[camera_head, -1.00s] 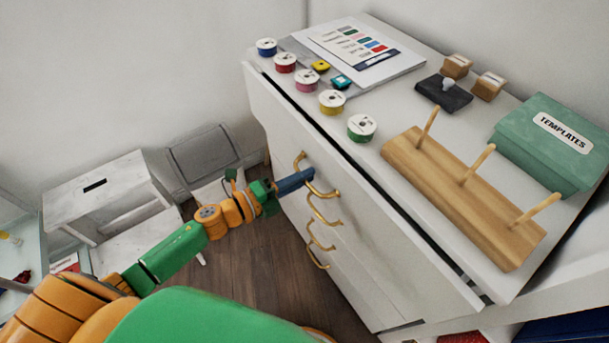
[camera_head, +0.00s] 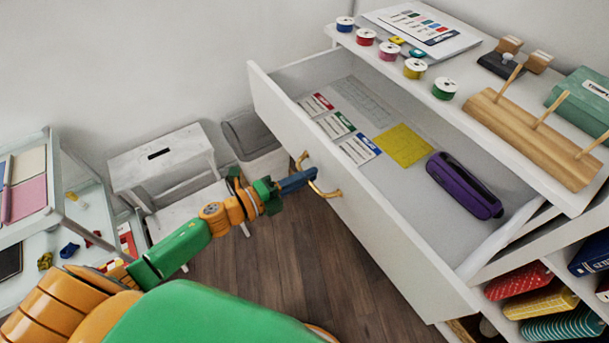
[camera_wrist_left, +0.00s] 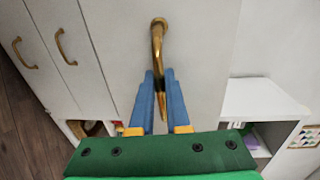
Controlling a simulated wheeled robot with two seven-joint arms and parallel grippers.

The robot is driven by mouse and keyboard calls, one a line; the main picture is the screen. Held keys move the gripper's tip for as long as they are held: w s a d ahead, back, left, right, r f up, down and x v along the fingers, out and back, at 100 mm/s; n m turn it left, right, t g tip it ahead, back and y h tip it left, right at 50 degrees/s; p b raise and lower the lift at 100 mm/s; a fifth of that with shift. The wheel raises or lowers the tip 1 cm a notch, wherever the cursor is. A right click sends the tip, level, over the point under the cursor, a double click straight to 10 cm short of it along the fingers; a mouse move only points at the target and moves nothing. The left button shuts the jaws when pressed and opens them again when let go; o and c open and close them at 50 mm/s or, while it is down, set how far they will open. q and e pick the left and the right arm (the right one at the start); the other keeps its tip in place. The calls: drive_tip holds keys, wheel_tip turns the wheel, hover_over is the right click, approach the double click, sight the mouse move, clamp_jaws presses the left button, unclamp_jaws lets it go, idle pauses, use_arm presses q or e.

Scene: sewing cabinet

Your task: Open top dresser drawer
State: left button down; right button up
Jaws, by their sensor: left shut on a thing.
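The white dresser's top drawer (camera_head: 390,235) stands well out from the dresser in the head view. Its inside shows several label cards, a yellow sheet (camera_head: 404,145) and a purple case (camera_head: 464,185). My left gripper (camera_head: 312,176) is at the drawer front, with its blue fingers shut on the brass handle (camera_head: 327,191). In the left wrist view the handle (camera_wrist_left: 157,45) runs down between the two blue fingertips (camera_wrist_left: 159,88). My right gripper is in neither view.
Thread spools (camera_head: 414,68), a wooden peg rack (camera_head: 535,135) and a green box (camera_head: 585,98) stand on the dresser top. A white stool (camera_head: 165,155) and a grey-lidded bin (camera_head: 256,140) are behind my left arm. Fabric rolls (camera_head: 540,302) lie on a shelf at lower right. Wooden floor is clear below the drawer.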

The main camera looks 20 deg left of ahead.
use_arm(q)
drive_tip(key=shift+s+a, duration=0.15)
drive_tip(key=shift+s, duration=0.05)
drive_tip(key=shift+w, duration=0.1)
drive_tip(key=c, duration=0.9)
unclamp_jaws()
drive_tip(key=v, duration=0.7)
drive_tip(key=shift+b, duration=0.35)
